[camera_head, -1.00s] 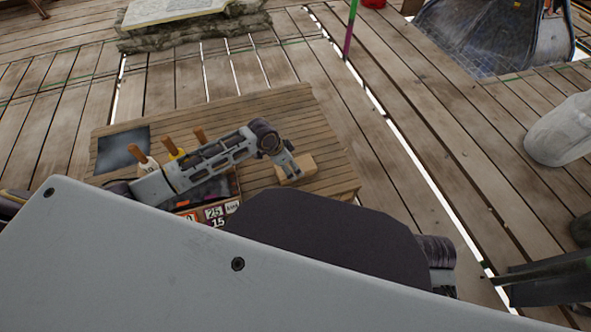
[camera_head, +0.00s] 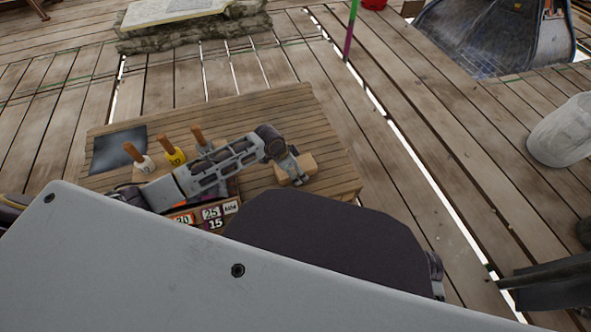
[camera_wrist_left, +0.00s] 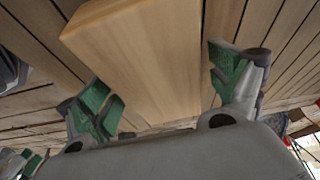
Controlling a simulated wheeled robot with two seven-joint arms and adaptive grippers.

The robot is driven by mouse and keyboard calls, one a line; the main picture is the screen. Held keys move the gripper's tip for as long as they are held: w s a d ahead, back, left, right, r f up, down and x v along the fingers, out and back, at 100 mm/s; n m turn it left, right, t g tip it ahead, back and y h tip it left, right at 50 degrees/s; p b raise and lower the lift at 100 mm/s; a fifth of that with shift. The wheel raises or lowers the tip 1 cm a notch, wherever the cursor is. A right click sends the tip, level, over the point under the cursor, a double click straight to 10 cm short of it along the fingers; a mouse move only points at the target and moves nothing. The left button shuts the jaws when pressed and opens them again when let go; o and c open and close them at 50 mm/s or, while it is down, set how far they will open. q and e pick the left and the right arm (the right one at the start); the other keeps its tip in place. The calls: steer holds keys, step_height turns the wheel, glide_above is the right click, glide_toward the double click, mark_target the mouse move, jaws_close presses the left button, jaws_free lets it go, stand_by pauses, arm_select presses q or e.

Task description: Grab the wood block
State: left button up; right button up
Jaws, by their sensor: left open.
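The wood block (camera_head: 306,163) is a pale, plain block near the right end of the wooden table. It also shows large in the left wrist view (camera_wrist_left: 150,60). My left gripper (camera_head: 296,181) is at the block, and in the left wrist view its green-padded fingers (camera_wrist_left: 163,88) stand apart with the block between them. A gap shows beside the right finger there. The gripper is open. Whether the left finger touches the block I cannot tell. My right gripper is not seen.
The table (camera_head: 270,110) also bears a dark panel (camera_head: 119,150) and several wooden-handled pieces (camera_head: 170,148) at left. A box with numbered cards (camera_head: 212,214) is by my forearm. A pale sack (camera_head: 563,131) stands on the plank floor at right.

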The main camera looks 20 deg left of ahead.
arm_select(q)
steer(key=c, duration=1.3)
steer(key=shift+o, duration=0.2)
steer(key=shift+r, duration=0.2)
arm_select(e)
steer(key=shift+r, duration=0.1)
arm_select(q)
steer(key=shift+r+p, duration=0.3)
steer(key=shift+r, duration=0.2)
step_height(320, 180, up, 7)
steer(key=p, duration=0.3)
steer(key=shift+r+p, duration=0.3)
steer(key=shift+r, duration=0.55)
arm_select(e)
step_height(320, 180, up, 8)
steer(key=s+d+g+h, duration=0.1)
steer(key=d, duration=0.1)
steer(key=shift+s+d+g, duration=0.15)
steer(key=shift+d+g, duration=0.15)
